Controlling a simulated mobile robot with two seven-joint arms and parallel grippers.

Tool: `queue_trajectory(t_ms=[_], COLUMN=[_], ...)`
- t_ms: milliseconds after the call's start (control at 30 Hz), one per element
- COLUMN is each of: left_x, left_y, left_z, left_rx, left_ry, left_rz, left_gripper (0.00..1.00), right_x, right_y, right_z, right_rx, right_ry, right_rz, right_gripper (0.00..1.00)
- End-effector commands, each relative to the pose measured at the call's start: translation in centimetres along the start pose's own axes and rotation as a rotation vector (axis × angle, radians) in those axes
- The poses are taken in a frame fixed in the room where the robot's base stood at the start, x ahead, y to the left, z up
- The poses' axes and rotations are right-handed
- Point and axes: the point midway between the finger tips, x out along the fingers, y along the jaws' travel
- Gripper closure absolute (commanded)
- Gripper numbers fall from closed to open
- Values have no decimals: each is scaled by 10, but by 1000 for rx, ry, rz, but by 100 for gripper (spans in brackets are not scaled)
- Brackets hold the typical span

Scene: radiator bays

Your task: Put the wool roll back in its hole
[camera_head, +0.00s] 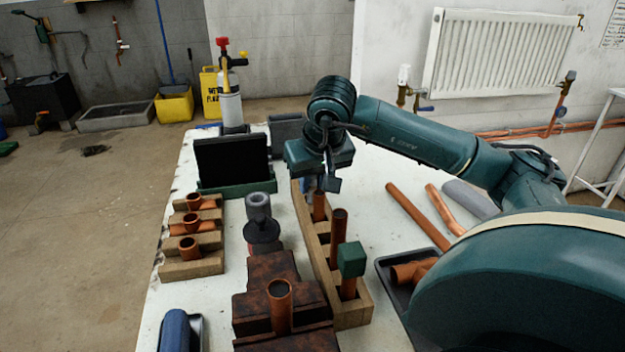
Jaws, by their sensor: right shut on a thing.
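My right gripper (319,188) points down over the far end of a long wooden rack (352,312) with square holes. It is shut on the top of an upright copper-coloured roll or tube (319,208). I cannot tell for sure that this is the wool roll. Its lower part is hidden by the rack wall, so I cannot tell if it rests in the hole or hangs in it. A copper tube (338,238) stands upright in a middle hole, and a green block (351,259) sits on another upright tube in the near part. My left gripper is out of view.
Left of the rack are a grey hollow cylinder (258,207) and rusty brown blocks with an upright copper tube (280,305). Wooden holders with copper fittings (190,248) stand further left. Copper pipes (418,214) and a dark tray (386,268) lie to the right.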

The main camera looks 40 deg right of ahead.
Motion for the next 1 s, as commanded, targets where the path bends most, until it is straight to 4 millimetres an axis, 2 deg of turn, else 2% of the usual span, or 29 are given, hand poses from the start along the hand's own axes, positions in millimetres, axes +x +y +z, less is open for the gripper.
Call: queue_trajectory(t_ms=[33,100,433,467,700,767,1000], left_x=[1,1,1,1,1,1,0], left_y=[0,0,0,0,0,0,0], left_z=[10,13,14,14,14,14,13], left_rx=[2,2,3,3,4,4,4], left_ry=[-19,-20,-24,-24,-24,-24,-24], left_rz=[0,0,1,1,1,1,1], left_gripper=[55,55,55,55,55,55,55], right_x=[3,6,7,7,7,7,6], right_y=[0,0,0,0,0,0,0], right_z=[1,2,3,3,3,3,2], right_rx=[0,0,0,0,0,0,0], right_ry=[0,0,1,1,1,1,0], right_rz=[0,0,0,0,0,0,0], right_gripper=[100,100,100,80,60,57,57])
